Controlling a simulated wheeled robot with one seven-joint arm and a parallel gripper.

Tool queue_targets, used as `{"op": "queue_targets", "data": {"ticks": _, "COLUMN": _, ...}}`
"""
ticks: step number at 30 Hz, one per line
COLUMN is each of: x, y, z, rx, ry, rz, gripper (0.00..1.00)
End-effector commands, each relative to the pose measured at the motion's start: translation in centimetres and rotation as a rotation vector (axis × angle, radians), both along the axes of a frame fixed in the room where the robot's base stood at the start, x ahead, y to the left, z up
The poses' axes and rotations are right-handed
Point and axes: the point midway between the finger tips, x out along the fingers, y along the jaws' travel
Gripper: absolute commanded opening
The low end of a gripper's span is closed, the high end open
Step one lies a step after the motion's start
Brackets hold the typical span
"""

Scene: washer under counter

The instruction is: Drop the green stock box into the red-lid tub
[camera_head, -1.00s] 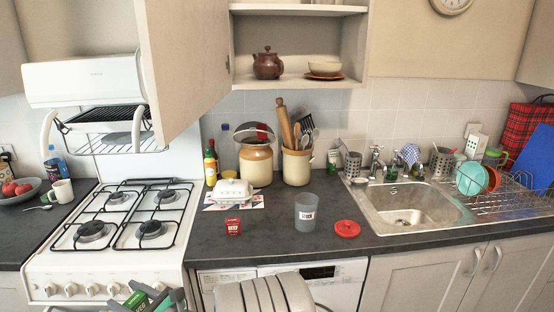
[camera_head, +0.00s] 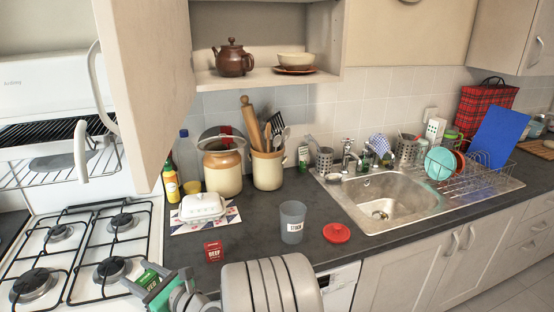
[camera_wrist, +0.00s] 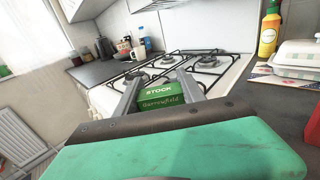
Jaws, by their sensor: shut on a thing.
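My gripper (camera_head: 152,284) is shut on the green stock box (camera_wrist: 163,97), whose "STOCK" lettering faces the wrist camera. The box also shows between the fingers in the head view (camera_head: 149,279), in front of the hob's right side. The grey tub (camera_head: 292,222), with a "STOCK" label, stands upright on the dark counter, to the right of my gripper. It looks open at the top. Its red lid (camera_head: 337,233) lies flat on the counter just right of it. The inside of the tub is hidden.
A small red beef box (camera_head: 213,251) stands on the counter between my gripper and the tub. A white butter dish (camera_head: 202,207) sits behind it. Jars (camera_head: 223,170) stand along the wall. An open cupboard door (camera_head: 148,80) hangs above the counter's left end. The sink (camera_head: 388,205) is at right.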

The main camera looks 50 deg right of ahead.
Motion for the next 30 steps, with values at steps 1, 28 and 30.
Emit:
{"op": "queue_targets", "data": {"ticks": 1, "x": 0.4, "y": -2.2, "z": 1.5, "rx": -0.002, "ry": -0.002, "rz": -0.039, "gripper": 0.04}}
{"op": "queue_targets", "data": {"ticks": 28, "x": -10.0, "y": -46.1, "z": 15.5, "rx": -0.002, "ry": -0.003, "rz": -0.786, "gripper": 0.04}}
{"op": "queue_targets", "data": {"ticks": 30, "x": -10.1, "y": -46.2, "z": 15.2, "rx": -0.001, "ry": -0.003, "rz": -0.789, "gripper": 0.04}}
